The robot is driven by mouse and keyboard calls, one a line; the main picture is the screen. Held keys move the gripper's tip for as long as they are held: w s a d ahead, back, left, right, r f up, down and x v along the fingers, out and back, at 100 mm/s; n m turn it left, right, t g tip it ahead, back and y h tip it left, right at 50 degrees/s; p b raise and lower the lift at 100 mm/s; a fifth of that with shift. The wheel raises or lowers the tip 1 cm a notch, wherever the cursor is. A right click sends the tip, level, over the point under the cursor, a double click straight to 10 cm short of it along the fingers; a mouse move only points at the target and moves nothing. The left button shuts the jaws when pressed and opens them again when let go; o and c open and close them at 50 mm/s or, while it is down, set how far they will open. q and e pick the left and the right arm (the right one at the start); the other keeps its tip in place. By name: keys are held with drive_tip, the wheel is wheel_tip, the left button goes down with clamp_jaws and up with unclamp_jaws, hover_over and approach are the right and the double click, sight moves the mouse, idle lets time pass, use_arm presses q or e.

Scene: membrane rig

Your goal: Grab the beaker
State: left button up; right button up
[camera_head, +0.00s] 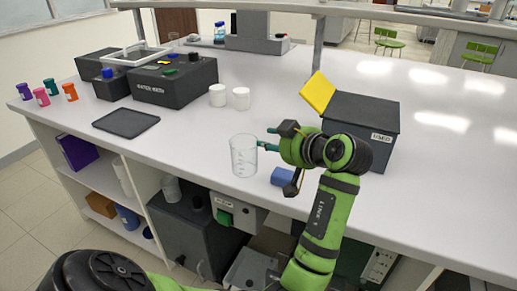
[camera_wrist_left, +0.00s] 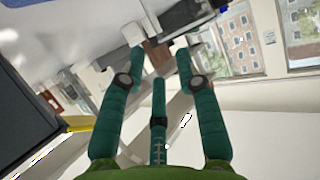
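The clear glass beaker (camera_head: 243,157) stands upright on the white bench near its front edge, in the middle of the head view. My left gripper (camera_head: 269,139) is just to the right of it, with teal fingers pointing left toward its upper part. The fingertips are close to the beaker's rim; I cannot tell whether they touch it. In the left wrist view the fingers of my left gripper (camera_wrist_left: 160,62) are spread apart with nothing clearly between them. I cannot make out the beaker in that view. My right gripper is not in view.
A dark box (camera_head: 365,125) marked "USED" with a yellow flap (camera_head: 317,92) stands behind my wrist. A blue object (camera_head: 282,177) lies below the gripper. Two white jars (camera_head: 229,97), a black tray (camera_head: 126,123) and a black rig (camera_head: 175,83) are farther left.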

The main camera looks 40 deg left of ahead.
sight(252, 137)
use_arm(q)
drive_tip(key=p+x, duration=0.1)
drive_tip(key=x, duration=0.5)
drive_tip(key=shift+s+a+r+p, duration=0.1)
drive_tip(key=shift+r+p, duration=0.05)
drive_tip(key=shift+p, duration=0.25)
drive_tip(key=shift+a+f, duration=0.2)
drive_tip(key=shift+a, duration=0.1)
drive_tip(key=shift+a+f, duration=0.1)
drive_tip(key=c, duration=0.7)
clamp_jaws()
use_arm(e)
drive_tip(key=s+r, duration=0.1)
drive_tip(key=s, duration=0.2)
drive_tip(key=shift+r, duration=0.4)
